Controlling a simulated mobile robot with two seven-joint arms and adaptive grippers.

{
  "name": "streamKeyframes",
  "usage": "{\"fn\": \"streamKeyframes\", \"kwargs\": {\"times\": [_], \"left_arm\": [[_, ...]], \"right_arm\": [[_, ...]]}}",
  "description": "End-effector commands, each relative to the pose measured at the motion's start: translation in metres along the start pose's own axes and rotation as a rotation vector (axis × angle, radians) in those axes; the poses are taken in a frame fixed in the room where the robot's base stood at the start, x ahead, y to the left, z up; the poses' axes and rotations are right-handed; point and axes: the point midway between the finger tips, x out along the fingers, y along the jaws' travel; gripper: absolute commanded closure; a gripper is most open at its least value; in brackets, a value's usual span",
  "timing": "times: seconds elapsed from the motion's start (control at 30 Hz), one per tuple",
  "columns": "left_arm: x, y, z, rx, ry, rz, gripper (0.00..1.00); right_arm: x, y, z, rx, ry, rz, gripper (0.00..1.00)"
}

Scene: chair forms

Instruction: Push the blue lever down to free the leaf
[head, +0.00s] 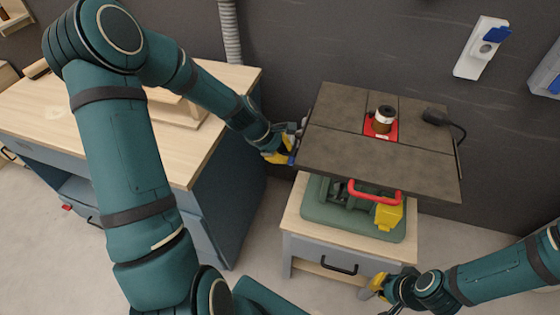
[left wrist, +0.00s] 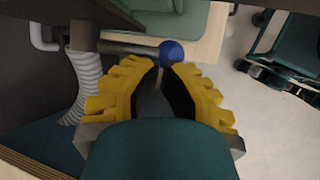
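The blue lever's round knob (left wrist: 172,53) sits on a grey rod just beyond the fingertips of my left gripper (left wrist: 166,68). Its yellow, black-padded fingers are parted, with a narrow gap and nothing clearly held between them. In the head view the left gripper (head: 279,150) is at the left edge of the dark machine top, beside a bit of the blue lever (head: 292,158). The dark top (head: 365,158) has seams; I cannot tell which section is the leaf. My right gripper (head: 376,285) is low, by the cabinet's front right; its opening is unclear.
The top stands over a green machine base (head: 393,230) with a red handle (head: 373,192) and a yellow block (head: 389,215), on a small cabinet (head: 335,255). A brown and white cylinder (head: 384,119) stands on top. A wooden workbench (head: 180,150) is at left.

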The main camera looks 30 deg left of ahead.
Motion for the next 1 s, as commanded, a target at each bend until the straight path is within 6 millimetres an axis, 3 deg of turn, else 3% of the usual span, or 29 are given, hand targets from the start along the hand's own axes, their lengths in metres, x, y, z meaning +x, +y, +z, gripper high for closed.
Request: {"fn": "streamKeyframes", "kwargs": {"times": [0.03,0.3,1.0], "left_arm": [[0.005,-0.002,-0.003,0.009,0.000,0.024,1.00],[0.010,0.001,-0.004,0.029,-0.001,0.051,1.00],[0.025,0.007,-0.012,0.026,-0.001,0.048,1.00]], "right_arm": [[0.008,0.003,-0.001,0.000,0.005,0.000,1.00],[0.020,0.007,-0.004,-0.001,0.013,0.001,1.00],[0.025,0.009,-0.005,-0.002,0.017,0.001,1.00]]}}
